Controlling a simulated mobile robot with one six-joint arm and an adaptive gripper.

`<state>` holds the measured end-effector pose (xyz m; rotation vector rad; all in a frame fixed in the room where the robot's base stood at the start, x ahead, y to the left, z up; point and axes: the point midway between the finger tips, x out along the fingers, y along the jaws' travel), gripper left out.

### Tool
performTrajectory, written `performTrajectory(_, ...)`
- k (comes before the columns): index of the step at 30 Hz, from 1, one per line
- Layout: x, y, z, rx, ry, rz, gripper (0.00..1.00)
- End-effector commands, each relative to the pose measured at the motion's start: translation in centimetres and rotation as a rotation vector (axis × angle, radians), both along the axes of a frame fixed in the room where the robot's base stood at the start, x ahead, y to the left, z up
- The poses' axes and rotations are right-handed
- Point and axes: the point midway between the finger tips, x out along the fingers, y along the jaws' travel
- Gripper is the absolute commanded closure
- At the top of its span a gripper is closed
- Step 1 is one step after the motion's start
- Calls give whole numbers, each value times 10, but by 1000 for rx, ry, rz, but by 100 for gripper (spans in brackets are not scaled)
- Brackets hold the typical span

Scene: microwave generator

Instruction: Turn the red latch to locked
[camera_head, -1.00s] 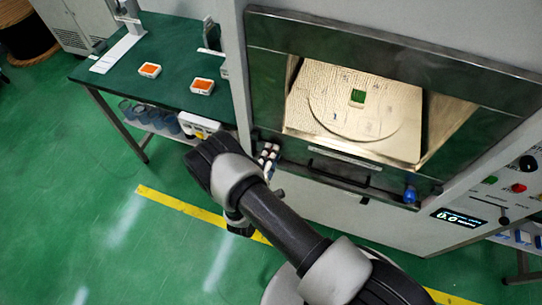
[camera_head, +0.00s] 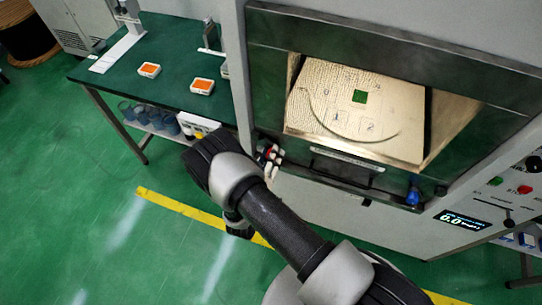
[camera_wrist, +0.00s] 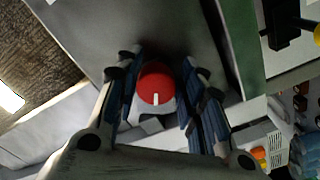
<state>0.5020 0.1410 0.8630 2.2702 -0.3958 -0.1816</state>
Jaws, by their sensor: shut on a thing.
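The red latch (camera_wrist: 156,84) is a round red knob with a short white line pointing down in the wrist view. It lies between the two blue-padded fingers of my gripper (camera_wrist: 155,100), which is shut on it. In the head view my gripper (camera_head: 268,155) is at the lower left corner of the chamber front, partly hidden behind my arm. A little red shows by the fingers there, but the latch is mostly covered.
A control panel with a display (camera_head: 463,220) is farther right. A green table (camera_head: 172,75) with orange-topped boxes (camera_head: 202,86) stands left.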

Motion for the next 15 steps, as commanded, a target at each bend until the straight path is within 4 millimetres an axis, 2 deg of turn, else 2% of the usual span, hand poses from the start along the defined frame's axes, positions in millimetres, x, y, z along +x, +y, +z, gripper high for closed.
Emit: performTrajectory(15, 1, 0, 4, 73, -38, -5, 86)
